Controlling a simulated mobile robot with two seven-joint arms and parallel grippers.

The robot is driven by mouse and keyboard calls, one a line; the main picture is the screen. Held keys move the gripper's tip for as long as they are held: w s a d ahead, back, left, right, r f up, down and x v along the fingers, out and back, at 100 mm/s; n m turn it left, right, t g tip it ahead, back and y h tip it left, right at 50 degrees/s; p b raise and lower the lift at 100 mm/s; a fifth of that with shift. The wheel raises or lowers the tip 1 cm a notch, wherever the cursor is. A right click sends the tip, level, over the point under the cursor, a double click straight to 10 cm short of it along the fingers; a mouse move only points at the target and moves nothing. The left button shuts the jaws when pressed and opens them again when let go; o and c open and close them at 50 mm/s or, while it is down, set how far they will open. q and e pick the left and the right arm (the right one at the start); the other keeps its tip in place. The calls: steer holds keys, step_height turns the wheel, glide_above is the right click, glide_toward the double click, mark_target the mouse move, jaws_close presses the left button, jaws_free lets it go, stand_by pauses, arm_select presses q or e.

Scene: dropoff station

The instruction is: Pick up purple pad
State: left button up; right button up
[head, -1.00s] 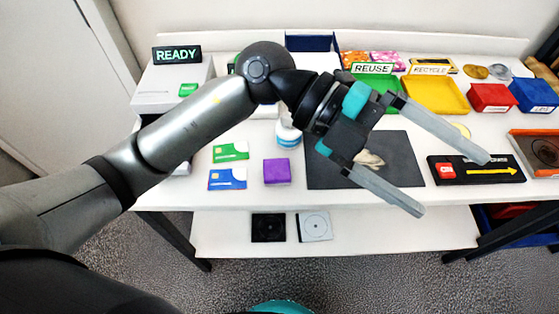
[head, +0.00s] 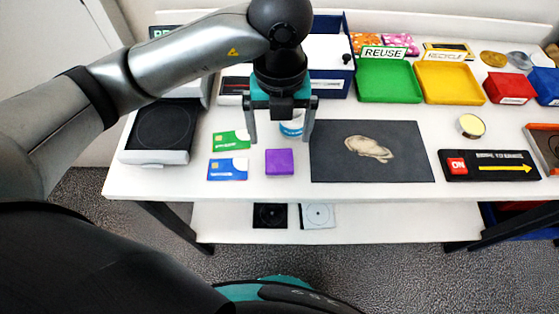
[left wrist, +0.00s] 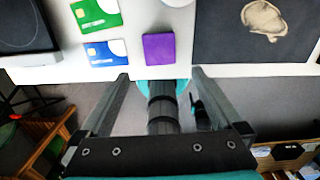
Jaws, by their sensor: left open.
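The purple pad (head: 279,162) lies flat near the front edge of the white table (head: 150,184), between two cards and a dark mat. It also shows in the left wrist view (left wrist: 158,48), beyond and between my fingertips. My left gripper (head: 279,140) is open and empty, its fingers pointing down above the table. In the head view its fingertips show just behind the pad, on either side of it. It does not touch the pad. My right gripper is not in view.
A green card (head: 231,141) and a blue card (head: 228,169) lie left of the pad. A dark mat (head: 410,165) with a beige item lies right. A white-blue round container (head: 292,127) stands close behind. Green (head: 388,82) and yellow (head: 447,83) trays stand farther back.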

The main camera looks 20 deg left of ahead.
arm_select(q)
glide_above(279, 160)
steer(key=f, duration=0.4)
steer(key=shift+s+d+f, duration=0.15)
steer(key=shift+s+f, duration=0.15)
steer(key=shift+w+f+b, duration=0.15)
steer(key=shift+f+b, duration=0.2)
steer(key=shift+f, duration=1)
steer(key=shift+w+f+b, duration=0.15)
steer(key=shift+f+b, duration=0.15)
steer(key=shift+f, duration=1)
steer(key=c, duration=1.3)
